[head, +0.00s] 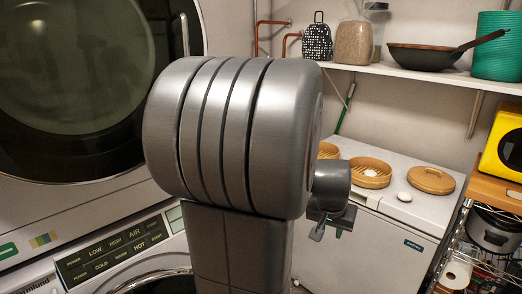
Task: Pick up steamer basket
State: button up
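A round bamboo piece that looks like a lid (432,181) lies to the right. My gripper (330,226) shows as small dark parts below the wrist, in front of the chest in the picture and lower than the baskets. My arm hides much of it, and whether it is open or shut does not show. I see nothing held in it.
A small white round item (404,197) lies on the white chest (395,250). A stacked washer (100,190) fills the left. A shelf (430,79) with a dark pan (425,56) hangs above the chest. A wire rack (480,260) stands at right.

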aim_at(326, 150)
jog(key=i+l+u, duration=0.25)
jog(key=i+l, duration=0.2)
jog(key=i+l+u, duration=0.3)
jog(key=i+l, duration=0.25)
jog(key=i+l+u, duration=0.25)
jog(key=i+l, duration=0.2)
jog(key=l, duration=0.25)
jog(key=i+l, duration=0.3)
jog(key=l, duration=0.2)
